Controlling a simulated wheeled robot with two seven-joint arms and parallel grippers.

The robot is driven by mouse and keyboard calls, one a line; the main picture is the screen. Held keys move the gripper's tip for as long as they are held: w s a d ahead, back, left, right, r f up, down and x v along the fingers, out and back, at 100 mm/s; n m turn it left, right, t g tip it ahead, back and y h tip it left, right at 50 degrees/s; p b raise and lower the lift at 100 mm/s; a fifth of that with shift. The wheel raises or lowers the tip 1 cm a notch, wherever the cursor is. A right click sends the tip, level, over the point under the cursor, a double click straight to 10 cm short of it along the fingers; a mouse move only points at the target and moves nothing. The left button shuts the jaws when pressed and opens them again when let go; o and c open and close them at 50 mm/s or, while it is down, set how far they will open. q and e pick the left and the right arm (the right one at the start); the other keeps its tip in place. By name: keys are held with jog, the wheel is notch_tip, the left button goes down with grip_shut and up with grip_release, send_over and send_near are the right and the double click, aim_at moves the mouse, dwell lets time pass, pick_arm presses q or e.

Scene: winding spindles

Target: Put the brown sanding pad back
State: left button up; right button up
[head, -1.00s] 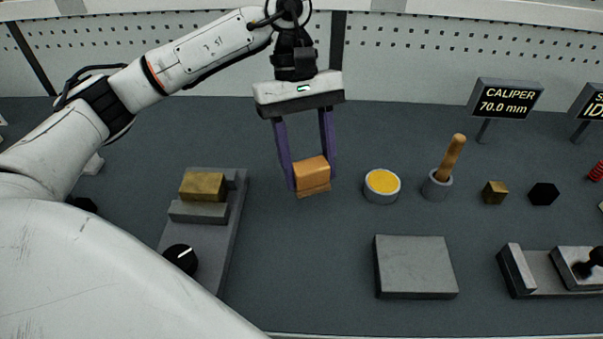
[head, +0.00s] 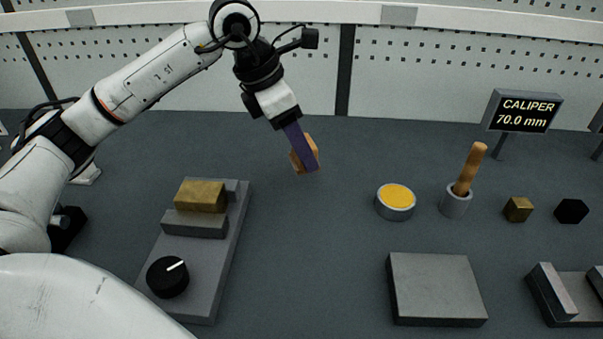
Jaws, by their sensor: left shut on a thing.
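The brown sanding pad (head: 313,149) is an orange-brown block held between the purple fingers of my left gripper (head: 304,152). The gripper is shut on it and tilted, so one finger hides part of the pad. The pad is at the back middle of the bench, behind and left of the yellow-topped tin; I cannot tell its exact height above the surface. My right gripper is not in view.
A grey fixture (head: 219,262) with a brass block (head: 201,195) and black knob (head: 167,277) stands left. A yellow-topped tin (head: 396,198), a wooden-handled tool in a cup (head: 469,168), a flat grey plate (head: 437,290) and a caliper sign (head: 523,111) stand right. The middle bench is clear.

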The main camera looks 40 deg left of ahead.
aim_at(295, 160)
pick_arm(q)
jog(key=shift+f, duration=2.55)
jog(key=shift+f+b, duration=0.1)
jog(key=shift+b, duration=0.2)
jog(key=o, duration=1)
jog(key=p+v, duration=0.1)
jog(key=v, duration=1.1)
jog(key=shift+r, duration=0.2)
